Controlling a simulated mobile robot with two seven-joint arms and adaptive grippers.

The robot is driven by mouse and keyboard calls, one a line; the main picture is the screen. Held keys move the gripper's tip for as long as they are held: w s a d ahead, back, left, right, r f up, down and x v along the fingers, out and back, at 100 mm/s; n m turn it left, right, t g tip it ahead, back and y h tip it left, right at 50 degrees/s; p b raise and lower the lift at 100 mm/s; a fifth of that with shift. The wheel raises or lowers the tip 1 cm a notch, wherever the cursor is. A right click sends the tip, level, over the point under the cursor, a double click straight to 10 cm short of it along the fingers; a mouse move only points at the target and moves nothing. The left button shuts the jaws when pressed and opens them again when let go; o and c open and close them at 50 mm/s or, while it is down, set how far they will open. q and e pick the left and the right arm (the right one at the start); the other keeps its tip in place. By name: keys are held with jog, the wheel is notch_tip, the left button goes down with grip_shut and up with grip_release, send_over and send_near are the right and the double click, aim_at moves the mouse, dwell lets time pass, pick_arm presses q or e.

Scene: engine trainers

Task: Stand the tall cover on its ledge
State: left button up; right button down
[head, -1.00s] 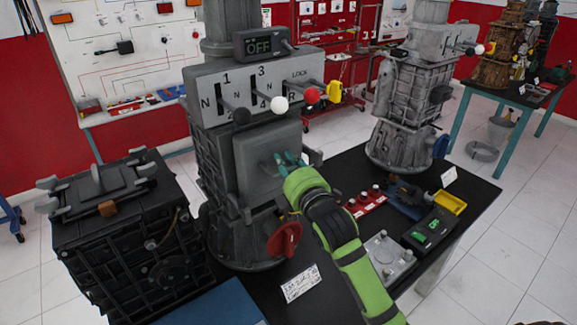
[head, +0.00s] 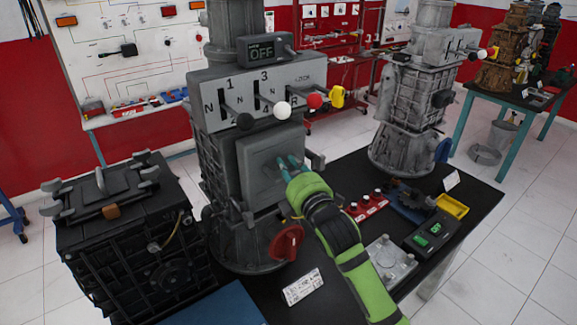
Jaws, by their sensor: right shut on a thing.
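The tall cover, a grey square-edged plate (head: 258,172), stands upright at the front of the middle grey engine trainer (head: 213,160), below its lever panel. My left gripper is not in view.
A red handwheel (head: 286,243) sits low in front of the trainer, close to my right arm. A black ribbed housing (head: 125,235) stands at left. Red buttons (head: 367,207), a yellow tray (head: 452,206) and a green-lit display box (head: 431,231) lie right of my arm.

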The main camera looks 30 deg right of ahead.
jog(key=shift+r+p, duration=0.3)
jog(key=shift+p, duration=0.2)
dwell(1.0)
jog(key=shift+f+b, duration=0.35)
jog(key=shift+f, duration=0.4)
dwell(0.8)
jog(key=c, duration=1.1)
grip_release()
jog(key=shift+s+f, duration=0.15)
jog(key=shift+f, duration=0.2)
jog(key=s+a, duration=0.1)
jog(key=s, duration=1.1)
jog(key=shift+r, duration=0.2)
